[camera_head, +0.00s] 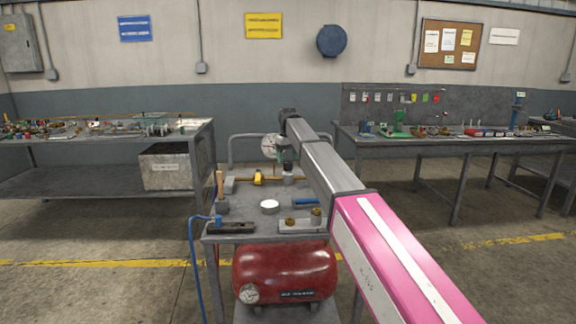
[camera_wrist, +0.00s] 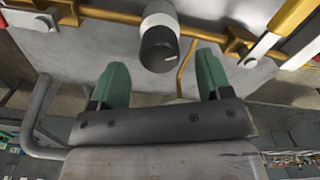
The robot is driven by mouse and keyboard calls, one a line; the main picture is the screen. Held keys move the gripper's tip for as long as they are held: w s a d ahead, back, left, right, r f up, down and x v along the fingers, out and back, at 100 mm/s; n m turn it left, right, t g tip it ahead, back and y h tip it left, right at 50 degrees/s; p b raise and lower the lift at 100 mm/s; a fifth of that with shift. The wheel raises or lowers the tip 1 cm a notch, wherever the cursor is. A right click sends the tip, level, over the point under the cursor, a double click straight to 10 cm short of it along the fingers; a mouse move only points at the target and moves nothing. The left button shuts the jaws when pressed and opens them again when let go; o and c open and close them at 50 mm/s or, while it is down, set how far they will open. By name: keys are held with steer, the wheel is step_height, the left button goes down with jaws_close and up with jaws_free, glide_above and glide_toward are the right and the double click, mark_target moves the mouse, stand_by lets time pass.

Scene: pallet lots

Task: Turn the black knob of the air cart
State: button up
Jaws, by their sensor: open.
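The black knob (camera_wrist: 158,50) sits on a pale collar on a brass pipe in the wrist view, with a small light mark on its face. My gripper (camera_wrist: 162,72) is open, its two green fingers spread to the left and right of the knob, apart from it, with nothing between them. In the head view my gripper (camera_head: 279,158) is small, over the back of the air cart (camera_head: 243,203), and I cannot clearly make out the knob beneath it. The cart carries a red tank (camera_head: 285,265) below its top.
A dial gauge (camera_head: 268,146) stands at the cart's back, and a yellow-handled valve (camera_head: 257,177) sits left of my gripper. A wooden-handled tool (camera_head: 220,187) and a blue hose (camera_head: 191,250) are at the cart's left. Workbenches stand left (camera_head: 60,185) and right (camera_head: 430,147).

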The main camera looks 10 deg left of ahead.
mark_target(288, 162)
steer(key=shift+f, duration=1.7)
steer(key=c, duration=0.9)
steer(key=shift+m, duration=0.7)
steer(key=o, duration=0.9)
step_height(288, 162, up, 11)
